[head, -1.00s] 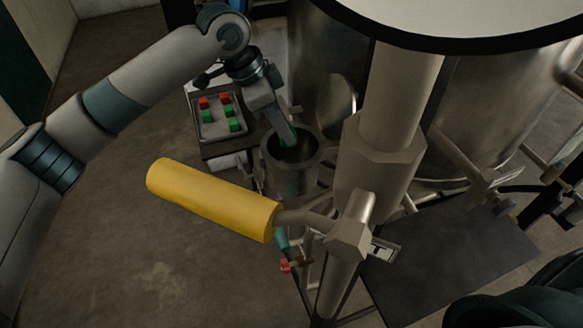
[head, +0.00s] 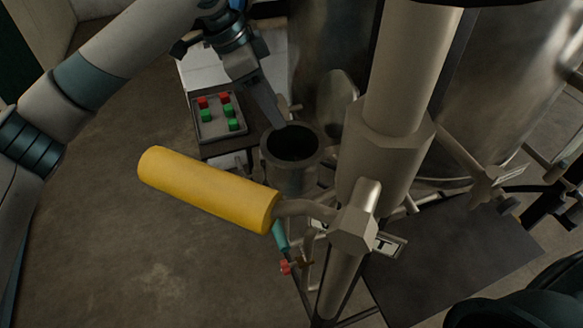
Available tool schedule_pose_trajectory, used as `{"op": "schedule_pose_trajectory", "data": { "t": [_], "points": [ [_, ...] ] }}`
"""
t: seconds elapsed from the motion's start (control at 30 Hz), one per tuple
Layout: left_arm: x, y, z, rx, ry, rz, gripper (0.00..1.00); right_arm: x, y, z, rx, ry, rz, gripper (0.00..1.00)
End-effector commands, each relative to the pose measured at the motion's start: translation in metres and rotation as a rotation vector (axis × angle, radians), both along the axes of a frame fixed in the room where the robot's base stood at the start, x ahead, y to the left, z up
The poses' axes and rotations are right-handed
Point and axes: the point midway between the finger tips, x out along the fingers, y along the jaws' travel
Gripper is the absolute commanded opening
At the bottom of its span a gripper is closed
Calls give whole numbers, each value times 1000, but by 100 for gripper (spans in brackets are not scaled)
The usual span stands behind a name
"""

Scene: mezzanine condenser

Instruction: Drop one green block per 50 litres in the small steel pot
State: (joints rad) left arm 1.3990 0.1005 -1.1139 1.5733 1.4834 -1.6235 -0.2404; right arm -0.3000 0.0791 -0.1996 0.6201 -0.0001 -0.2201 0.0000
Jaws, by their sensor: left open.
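The small steel pot (head: 286,178) stands open in the middle of the head view, its inside dark. My left gripper (head: 280,120) is open, its fingertips at the pot's back-left rim, and no block shows in it. A grey tray (head: 213,133) left of the pot holds three green blocks, a front one (head: 233,125), a left one (head: 206,115) and a back one (head: 228,111). Two red blocks (head: 203,102) lie at its back edge. I cannot make out any block inside the pot. My right gripper is not in view.
A thick yellow handle (head: 205,188) juts across in front of the pot. A pale vertical column (head: 380,160) rises right of the pot. Large steel vessels (head: 485,95) fill the back right. The floor (head: 130,255) at the lower left is clear.

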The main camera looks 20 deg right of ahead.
Motion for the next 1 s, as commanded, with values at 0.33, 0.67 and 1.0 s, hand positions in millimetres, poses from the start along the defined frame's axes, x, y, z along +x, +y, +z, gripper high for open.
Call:
{"op": "schedule_pose_trajectory", "data": {
  "t": [0.33, 0.67, 1.0],
  "points": [
    [3, 27, 65, 0, -2, 1, 48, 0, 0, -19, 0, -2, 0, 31],
    [4, 43, 103, 0, 1, 0, 48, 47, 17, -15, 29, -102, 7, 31],
    [4, 44, 107, 0, 1, -1, 48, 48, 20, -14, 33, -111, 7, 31]
  ]
}}
